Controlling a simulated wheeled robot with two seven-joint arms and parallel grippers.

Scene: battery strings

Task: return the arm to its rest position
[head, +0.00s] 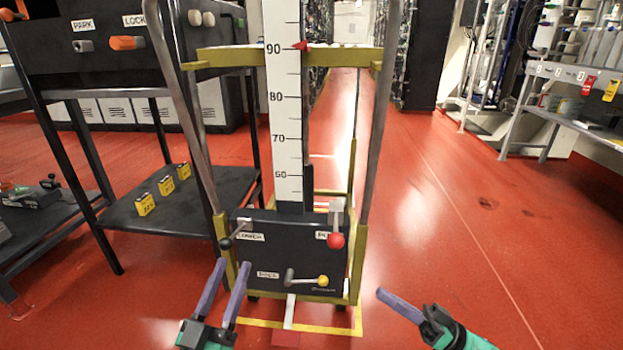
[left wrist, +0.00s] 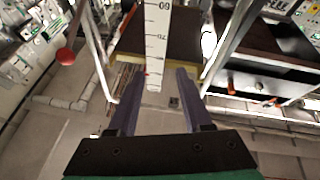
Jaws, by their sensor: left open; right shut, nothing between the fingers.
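My left gripper (head: 224,288) is low at the front of the yellow-framed lift cart, left of the black lever panel (head: 262,278). Its two purple fingers are apart with nothing between them. It also shows open in the left wrist view (left wrist: 154,75), facing the white scale. My right gripper (head: 382,294) is to the right of the cart, over the red floor. Its purple fingers appear together and hold nothing. Both grippers look clear of the cart's levers, though the exact gap by the left one is hard to tell.
The panel carries a black-knobbed lever (head: 226,243), a red-knobbed lever (head: 336,240) and a yellow-knobbed lever (head: 322,281). A tall white scale (head: 285,120) stands above it. Red floor is free at right.

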